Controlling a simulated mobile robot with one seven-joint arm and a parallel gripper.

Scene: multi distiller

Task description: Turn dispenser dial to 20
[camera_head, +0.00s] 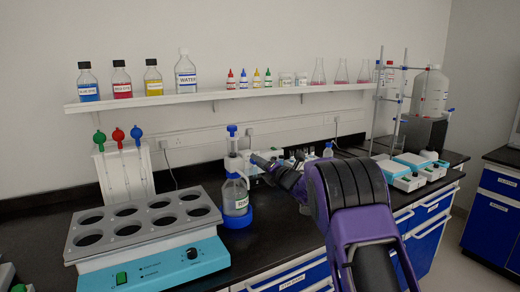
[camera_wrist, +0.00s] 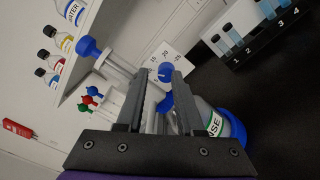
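The dispenser is a clear bottle (camera_head: 235,195) with a blue base and a blue-topped white pump head (camera_head: 232,140), standing upright on the black bench. In the wrist view its bottle (camera_wrist: 210,117), labelled in part "NSE", is tilted in the picture. A small blue dial (camera_wrist: 166,70) sits before a white scale plate (camera_wrist: 172,52), where 15, 20 and 25 can be read. My gripper (camera_wrist: 163,73) is open, its fingertips on either side of the dial. I cannot tell whether they touch it, nor the dial's exact setting. In the head view my gripper (camera_head: 257,160) is beside the pump head, right of it.
A blue-and-white heating block (camera_head: 145,235) with several round wells stands left of the dispenser. A shelf (camera_head: 220,96) with bottles and flasks hangs above. A rack of numbered tubes (camera_wrist: 262,35) lies beyond. Pipettes (camera_head: 120,150) hang on a white stand at the left.

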